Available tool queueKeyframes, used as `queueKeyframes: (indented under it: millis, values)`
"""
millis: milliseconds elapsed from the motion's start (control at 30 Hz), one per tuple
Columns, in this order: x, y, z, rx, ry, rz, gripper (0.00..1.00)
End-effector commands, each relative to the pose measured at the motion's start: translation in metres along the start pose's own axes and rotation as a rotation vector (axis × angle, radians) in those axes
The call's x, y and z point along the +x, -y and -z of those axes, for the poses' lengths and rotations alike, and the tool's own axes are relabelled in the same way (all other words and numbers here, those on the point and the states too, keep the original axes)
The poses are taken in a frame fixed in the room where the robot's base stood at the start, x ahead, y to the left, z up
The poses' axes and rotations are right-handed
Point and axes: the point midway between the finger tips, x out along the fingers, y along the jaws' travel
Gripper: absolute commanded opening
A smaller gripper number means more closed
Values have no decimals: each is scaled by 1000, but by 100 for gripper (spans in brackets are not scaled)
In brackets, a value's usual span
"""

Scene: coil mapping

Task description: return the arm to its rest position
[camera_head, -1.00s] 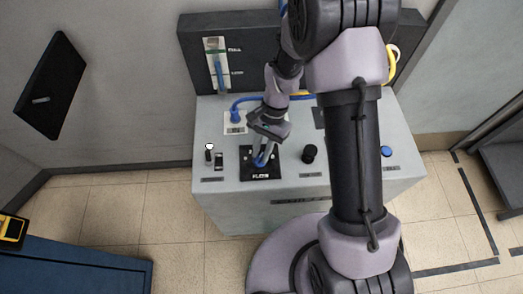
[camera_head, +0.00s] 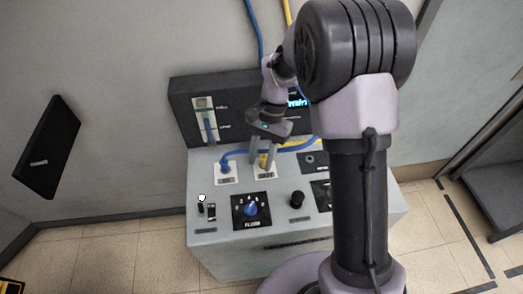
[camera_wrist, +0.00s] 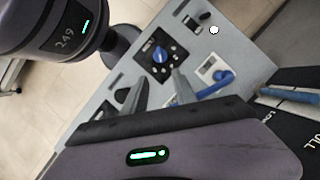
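My gripper (camera_head: 263,162) hangs over the back part of the grey console (camera_head: 217,256) in the head view. In the wrist view the fingers (camera_wrist: 160,92) also stand apart and empty. The blue knob (camera_head: 250,209) on the black FLOW plate sits in front of my gripper, clear of the fingers. It also shows in the wrist view (camera_wrist: 159,56). My upper arm hides the console's right part in the head view.
A blue plug with its cable (camera_head: 226,166) is seated left of my gripper, and a yellow cable (camera_head: 304,143) runs behind it. A dark upright panel (camera_head: 183,105) with a gauge stands at the back. A black knob (camera_head: 297,198) and small switches (camera_head: 211,211) stand on the console.

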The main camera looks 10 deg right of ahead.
Motion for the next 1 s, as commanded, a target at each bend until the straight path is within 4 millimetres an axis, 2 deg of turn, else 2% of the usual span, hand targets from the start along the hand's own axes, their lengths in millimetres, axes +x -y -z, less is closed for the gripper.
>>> queueKeyframes:
  millis: [100, 533, 633, 733, 833, 900, 1000]
  values:
    - [-10, 0, 0, 1, 0, 1, 34]
    - [-10, 0, 0, 0, -1, 1, 34]
    - [-24, -3, -8, -24, -46, 28, 34]
    - [-55, -19, -38, -90, -170, 97, 34]
    - [-76, -48, -80, -174, -334, 181, 34]
    - [-80, -69, -107, -229, -449, 233, 34]
    - [-72, -96, -136, -291, -588, 293, 34]
